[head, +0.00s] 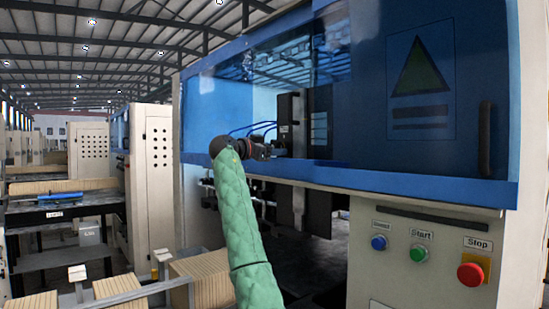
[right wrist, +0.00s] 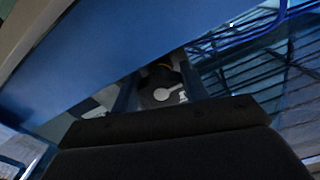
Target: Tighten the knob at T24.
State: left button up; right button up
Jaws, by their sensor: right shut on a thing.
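In the right wrist view, a dark round knob (right wrist: 162,93) with a white mark sits between the two fingers of this gripper (right wrist: 160,84). The gripper is shut on the knob. The fingers and wrist hide the knob in the head view. A small pale label (head: 284,129) shows on the dark unit, too small to read. My left gripper is not in view.
The blue window panel (head: 375,90) and its lower blue rail (head: 400,184) are close to the right of my arm. A red Stop button (head: 471,274), a green Start button (head: 419,253) and a blue button (head: 379,242) are at lower right. Cardboard stacks (head: 203,280) stand at lower left.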

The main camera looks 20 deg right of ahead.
jog(key=shift+r, duration=0.1)
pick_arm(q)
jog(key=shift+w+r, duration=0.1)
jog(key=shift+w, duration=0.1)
pick_arm(e)
jog(key=shift+a, duration=0.1)
jog(key=o, duration=1)
jog(key=shift+a, duration=0.1)
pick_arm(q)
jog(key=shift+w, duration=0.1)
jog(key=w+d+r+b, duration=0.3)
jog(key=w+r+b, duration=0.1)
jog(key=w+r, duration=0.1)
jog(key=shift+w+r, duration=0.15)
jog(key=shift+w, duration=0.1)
pick_arm(e)
jog(key=v, duration=0.8)
